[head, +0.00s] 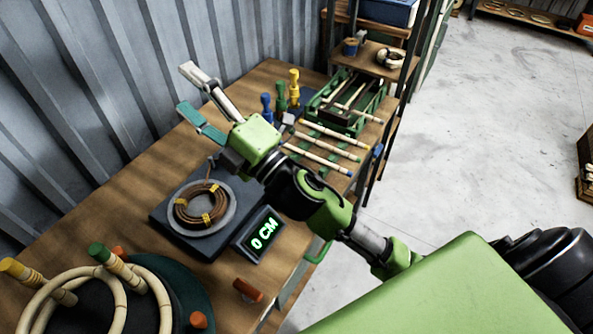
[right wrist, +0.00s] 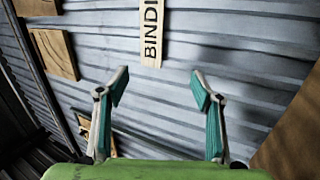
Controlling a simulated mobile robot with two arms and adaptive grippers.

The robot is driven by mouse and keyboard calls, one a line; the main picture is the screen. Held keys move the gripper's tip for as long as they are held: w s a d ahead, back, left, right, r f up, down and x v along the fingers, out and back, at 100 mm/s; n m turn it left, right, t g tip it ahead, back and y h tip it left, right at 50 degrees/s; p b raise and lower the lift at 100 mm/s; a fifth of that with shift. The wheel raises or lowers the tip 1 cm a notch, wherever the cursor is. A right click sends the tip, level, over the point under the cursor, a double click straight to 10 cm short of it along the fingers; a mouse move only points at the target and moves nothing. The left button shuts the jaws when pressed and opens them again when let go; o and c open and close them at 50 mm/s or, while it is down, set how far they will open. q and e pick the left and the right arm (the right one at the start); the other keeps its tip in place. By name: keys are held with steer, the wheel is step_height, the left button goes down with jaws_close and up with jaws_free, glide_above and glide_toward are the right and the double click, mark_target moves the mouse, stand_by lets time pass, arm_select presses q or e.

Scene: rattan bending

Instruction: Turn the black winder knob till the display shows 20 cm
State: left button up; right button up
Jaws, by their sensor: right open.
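The winder is a dark box (head: 160,215) on the wooden workbench, with a grey disc holding a coil of brown cord (head: 187,213) tied with yellow bands. Its display (head: 262,235) reads 0 CM in green. I cannot clearly make out the black knob; my right arm passes over the area beside the winder. My right gripper (head: 186,90) is open and empty, beyond the winder and above the bench's back side. In the right wrist view, its spread fingers (right wrist: 160,80) face the corrugated wall with nothing between them. My left gripper is not in view.
A bending jig with pale rattan hoops (head: 70,275) and pegs stands at the lower left. Blue, green and yellow pegs (head: 281,95), loose rattan rods (head: 333,140) and a green tray (head: 365,122) lie at the far end. An orange peg (head: 247,290) is near the front edge.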

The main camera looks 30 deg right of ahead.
steer(key=s+a+r+n+g+y, duration=0.2)
steer(key=a+n+g+y, duration=0.25)
steer(key=n, duration=0.25)
steer(key=s+a+r+n+g+y, duration=0.25)
steer(key=a+n+y, duration=0.2)
steer(key=n, duration=0.25)
steer(key=s+a+f+n+g+h, duration=0.2)
steer(key=s+a+f+n+g, duration=0.15)
steer(key=f+n+g, duration=0.75)
steer(key=w+d+f+n+g+h, duration=0.2)
steer(key=w+d+f+n+h, duration=0.1)
steer(key=d+f+n+h, duration=0.55)
steer(key=w+d+h, duration=0.2)
steer(key=d+h, duration=0.7)
steer(key=d, duration=1.4)
steer(key=shift+m+y, duration=0.25)
steer(key=f+p, duration=0.1)
steer(key=f, duration=0.3)
steer(key=f+p, duration=0.1)
steer(key=f, duration=0.3)
steer(key=f+p, duration=0.1)
steer(key=f, duration=0.3)
steer(key=shift+w+f, duration=0.25)
steer(key=shift+f, duration=0.1)
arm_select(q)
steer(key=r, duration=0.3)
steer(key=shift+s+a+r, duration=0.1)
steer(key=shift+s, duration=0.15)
